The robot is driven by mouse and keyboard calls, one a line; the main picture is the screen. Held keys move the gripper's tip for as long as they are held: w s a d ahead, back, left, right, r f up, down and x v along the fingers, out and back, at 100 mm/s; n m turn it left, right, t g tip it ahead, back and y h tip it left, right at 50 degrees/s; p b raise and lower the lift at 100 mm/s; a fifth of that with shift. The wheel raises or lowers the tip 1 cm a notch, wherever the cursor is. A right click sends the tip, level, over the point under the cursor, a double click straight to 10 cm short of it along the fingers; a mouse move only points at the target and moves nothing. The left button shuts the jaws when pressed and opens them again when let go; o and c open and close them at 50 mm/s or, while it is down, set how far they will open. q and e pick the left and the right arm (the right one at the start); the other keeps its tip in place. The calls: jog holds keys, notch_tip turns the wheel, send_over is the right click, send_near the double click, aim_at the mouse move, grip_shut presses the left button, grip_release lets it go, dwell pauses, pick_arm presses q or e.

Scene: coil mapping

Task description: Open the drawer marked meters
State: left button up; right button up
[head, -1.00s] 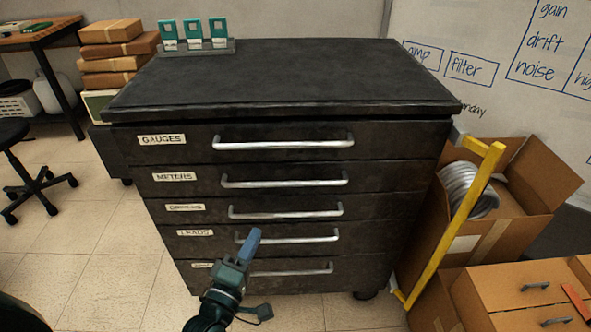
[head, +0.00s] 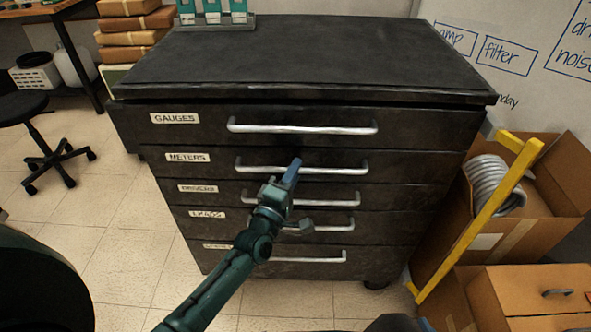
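The drawer marked METERS (head: 410,172) is the second from the top of a dark cabinet and looks closed. Its label (head: 187,157) is at the left of its front, and its silver bar handle (head: 335,171) runs across the middle. My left gripper (head: 292,171) has blue fingers that overlap this handle in the picture, near its middle. I cannot tell whether they touch it. The fingers are seen nearly in line, so their gap does not show. The arm hides parts of the lower handles. My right gripper is not in view.
The GAUGES drawer (head: 420,126) is above, and several drawers with similar handles are below. A yellow frame (head: 478,220) and cardboard boxes (head: 555,185) crowd the cabinet's right side. A black stool (head: 22,106) stands at the left.

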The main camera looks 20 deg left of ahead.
pick_arm(q)
jog(key=shift+w+r, duration=0.1)
jog(key=shift+w, duration=0.35)
grip_shut()
